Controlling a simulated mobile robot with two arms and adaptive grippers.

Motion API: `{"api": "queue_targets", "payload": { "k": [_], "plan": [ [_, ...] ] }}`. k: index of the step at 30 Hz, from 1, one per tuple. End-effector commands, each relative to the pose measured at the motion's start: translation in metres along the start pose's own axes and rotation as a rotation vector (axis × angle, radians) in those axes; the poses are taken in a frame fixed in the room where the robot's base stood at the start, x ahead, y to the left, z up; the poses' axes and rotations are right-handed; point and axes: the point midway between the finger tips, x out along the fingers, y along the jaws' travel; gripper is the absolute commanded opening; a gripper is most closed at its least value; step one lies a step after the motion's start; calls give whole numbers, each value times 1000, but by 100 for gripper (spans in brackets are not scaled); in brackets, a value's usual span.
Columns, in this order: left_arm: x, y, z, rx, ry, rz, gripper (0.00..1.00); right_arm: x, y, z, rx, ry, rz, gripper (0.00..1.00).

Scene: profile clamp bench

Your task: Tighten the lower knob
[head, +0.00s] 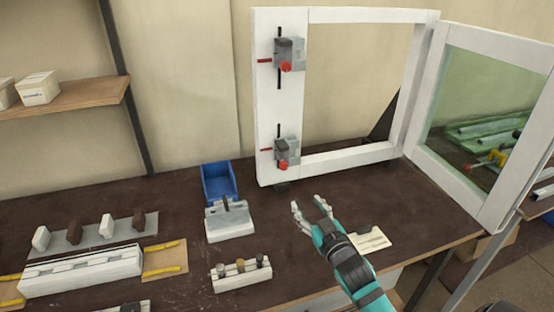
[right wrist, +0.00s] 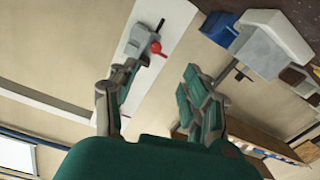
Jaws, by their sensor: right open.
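The lower knob (head: 282,163) is red and sits on a grey clamp block (head: 289,150), low on the left post of an upright white frame (head: 268,110). A matching upper red knob (head: 285,66) sits on another clamp above it. My right gripper (head: 311,206) is open and empty over the bench, in front of and below the lower clamp, apart from it. In the right wrist view the open fingers (right wrist: 160,90) show with a red knob (right wrist: 155,47) beyond the left finger; I cannot tell which knob that is. My left gripper is not in view.
A blue bin (head: 219,184) and a grey-white fixture (head: 229,221) stand left of my right gripper. A holder with several pegs (head: 240,275) is nearer. A glazed panel (head: 480,125) angles out at the right.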

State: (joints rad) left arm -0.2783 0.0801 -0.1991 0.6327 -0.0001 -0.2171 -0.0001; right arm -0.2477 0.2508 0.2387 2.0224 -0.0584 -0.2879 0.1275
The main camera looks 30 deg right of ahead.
Motion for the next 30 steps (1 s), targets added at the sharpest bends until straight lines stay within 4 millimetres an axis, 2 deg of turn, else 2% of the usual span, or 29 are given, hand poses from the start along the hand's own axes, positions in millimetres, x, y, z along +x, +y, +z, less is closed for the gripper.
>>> {"api": "queue_targets", "payload": {
  "k": [2,5,8,12,15,17,24,27,30],
  "plan": [
    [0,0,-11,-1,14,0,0,3,4,-3,-1,18,5,49],
    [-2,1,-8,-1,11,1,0,10,4,-5,-1,24,6,49],
    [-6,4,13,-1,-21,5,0,25,4,-6,0,24,5,49],
    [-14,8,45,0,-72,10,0,54,5,-8,-1,23,6,49],
    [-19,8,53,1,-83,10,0,76,5,-8,0,22,6,49],
    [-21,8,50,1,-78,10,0,90,5,-9,0,22,6,49],
    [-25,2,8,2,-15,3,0,139,5,-8,0,21,5,49],
    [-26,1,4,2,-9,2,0,154,5,-8,-1,20,5,49],
    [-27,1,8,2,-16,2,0,165,4,-8,-1,21,5,49]
  ]
}}
